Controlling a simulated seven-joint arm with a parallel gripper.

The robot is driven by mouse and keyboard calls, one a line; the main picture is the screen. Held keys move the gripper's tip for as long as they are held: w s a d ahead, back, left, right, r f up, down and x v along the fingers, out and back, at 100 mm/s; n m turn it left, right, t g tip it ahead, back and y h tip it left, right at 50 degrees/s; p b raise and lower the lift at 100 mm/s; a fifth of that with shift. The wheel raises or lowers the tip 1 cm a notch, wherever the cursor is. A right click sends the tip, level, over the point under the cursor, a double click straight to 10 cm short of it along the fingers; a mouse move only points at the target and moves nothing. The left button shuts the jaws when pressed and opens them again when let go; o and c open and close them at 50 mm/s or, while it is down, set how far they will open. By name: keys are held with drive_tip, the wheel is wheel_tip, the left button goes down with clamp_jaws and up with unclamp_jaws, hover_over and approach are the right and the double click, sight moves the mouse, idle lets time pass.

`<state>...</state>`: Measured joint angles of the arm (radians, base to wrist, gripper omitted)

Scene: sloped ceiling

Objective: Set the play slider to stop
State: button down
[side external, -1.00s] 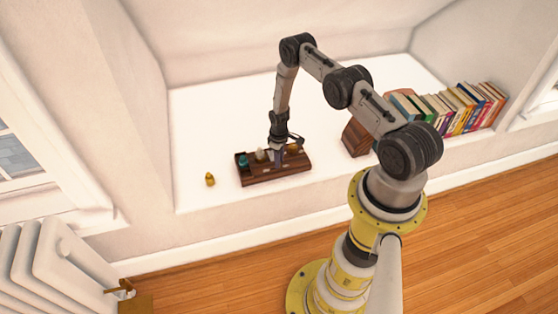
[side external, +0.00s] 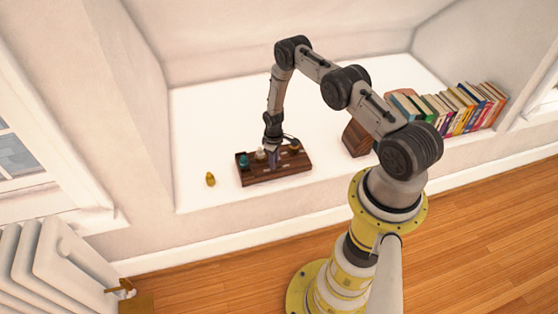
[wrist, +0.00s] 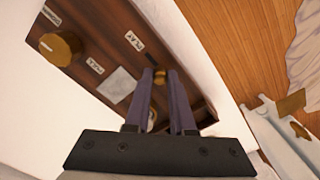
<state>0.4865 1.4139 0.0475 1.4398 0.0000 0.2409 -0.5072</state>
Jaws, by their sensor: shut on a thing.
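My gripper (side external: 276,166) points down at the panel's middle. In the wrist view the panel (wrist: 75,20) carries a PLAY label (wrist: 135,41), other white labels, a pale square (wrist: 120,85) and a gold knob (wrist: 60,47). My gripper's purple fingers (wrist: 160,76) are close together over the panel beside the pale square. They are shut on the play slider, which they mostly hide; a small yellowish bit shows between them.
A small yellow object (side external: 210,180) stands on the ledge left of the panel. A row of books (side external: 455,108) and a brown wooden object (side external: 357,138) stand to the right. The ledge (side external: 210,115) behind the panel is clear.

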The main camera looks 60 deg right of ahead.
drive_tip(key=shift+w+a, duration=0.25)
drive_tip(key=shift+a, duration=0.05)
drive_tip(key=c, duration=0.8)
unclamp_jaws()
drive_tip(key=shift+o, duration=0.2)
wheel_tip(320, 180, up, 14)
